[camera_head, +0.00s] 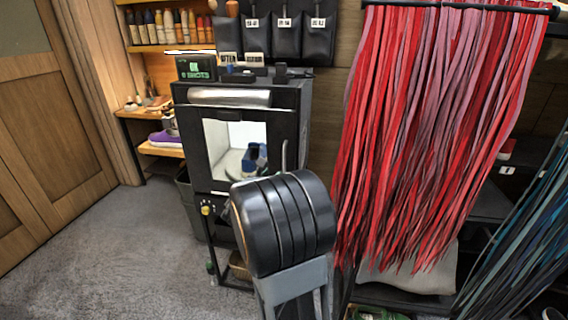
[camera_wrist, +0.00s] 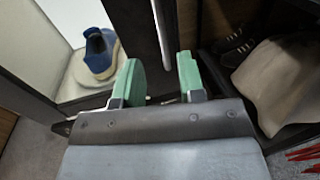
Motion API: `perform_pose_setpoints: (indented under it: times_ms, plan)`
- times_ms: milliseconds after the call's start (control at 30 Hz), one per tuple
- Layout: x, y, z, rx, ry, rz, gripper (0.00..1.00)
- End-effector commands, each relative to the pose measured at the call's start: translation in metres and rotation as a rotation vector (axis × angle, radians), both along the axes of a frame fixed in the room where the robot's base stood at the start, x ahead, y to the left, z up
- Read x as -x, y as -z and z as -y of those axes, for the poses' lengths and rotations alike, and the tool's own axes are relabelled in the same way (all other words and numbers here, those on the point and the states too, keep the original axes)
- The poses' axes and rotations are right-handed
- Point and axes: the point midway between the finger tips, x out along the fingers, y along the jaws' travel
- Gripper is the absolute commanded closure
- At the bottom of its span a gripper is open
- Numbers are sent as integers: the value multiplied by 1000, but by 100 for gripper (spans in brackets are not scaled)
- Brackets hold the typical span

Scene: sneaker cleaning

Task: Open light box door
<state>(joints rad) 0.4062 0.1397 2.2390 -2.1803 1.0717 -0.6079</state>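The light box (camera_head: 191,130) is a dark cabinet with a bright white interior showing through its front. A blue sneaker (camera_head: 253,160) stands inside; it also shows in the wrist view (camera_wrist: 101,52). A vertical metal handle (camera_wrist: 162,30) runs along the dark front edge of the door, right of the bright interior; its upper part shows in the head view (camera_head: 284,154). My gripper (camera_wrist: 159,61) is open, with green fingers. The handle's lower end appears between the fingertips, and I see no grip on it. My arm hides the gripper in the head view. I cannot tell whether the door is ajar.
Red hanging strips (camera_head: 430,130) fill the right side, close to my arm. A sign (camera_head: 196,68) reading "OK 0 SHOTS" stands on the box. A dark bin (camera_head: 188,190) stands at its left. Grey floor (camera_head: 100,260) is clear at the left, before wooden doors (camera_head: 50,140).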

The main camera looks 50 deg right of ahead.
Motion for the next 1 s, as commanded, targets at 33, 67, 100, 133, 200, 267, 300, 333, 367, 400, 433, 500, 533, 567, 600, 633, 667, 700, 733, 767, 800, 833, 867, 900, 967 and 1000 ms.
perform_pose_setpoints:
  times_ms: [33, 67, 100, 133, 200, 267, 300, 333, 367, 400, 433, 500, 533, 567, 600, 633, 667, 700, 733, 767, 800, 833, 867, 900, 967, 1000]
  plan:
    - [-3, 0, 11, -2, 4, -1, 64]
    - [-5, 0, 17, -1, 4, 1, 64]
    - [-8, 0, 24, -2, 5, 0, 64]
    - [-10, 0, 30, -3, 3, 1, 64]
    - [-15, 0, 42, -2, 4, 2, 64]
    - [-19, 0, 52, -3, 3, 1, 64]
    - [-21, 0, 59, -2, 3, 2, 64]
    - [-23, -1, 63, -2, 3, 2, 64]
    - [-25, 0, 67, -3, 3, 1, 64]
    - [-27, 0, 73, -3, 2, 1, 64]
    - [-28, 0, 76, -3, 2, 1, 64]
    - [-31, 0, 83, -3, 2, 2, 64]
    - [-32, -1, 86, -3, 2, 2, 64]
    - [-33, -1, 88, -2, 2, 3, 64]
    - [-34, 0, 91, -3, 1, 2, 64]
    - [-35, 0, 93, -3, 1, 2, 64]
    - [-35, 0, 94, -3, 0, 2, 64]
    - [-36, 0, 96, -2, 0, 3, 64]
    - [-37, -1, 97, -2, 0, 3, 64]
    - [-37, -1, 97, -2, 0, 3, 64]
    - [-37, -1, 98, -2, 0, 3, 64]
    - [-37, -1, 98, -2, 0, 3, 64]
    - [-37, 0, 98, -2, 0, 3, 64]
    - [-37, 0, 99, -2, 0, 3, 64]
    - [-37, 0, 99, -2, 0, 3, 64]
    - [-37, 0, 98, -2, 0, 3, 64]
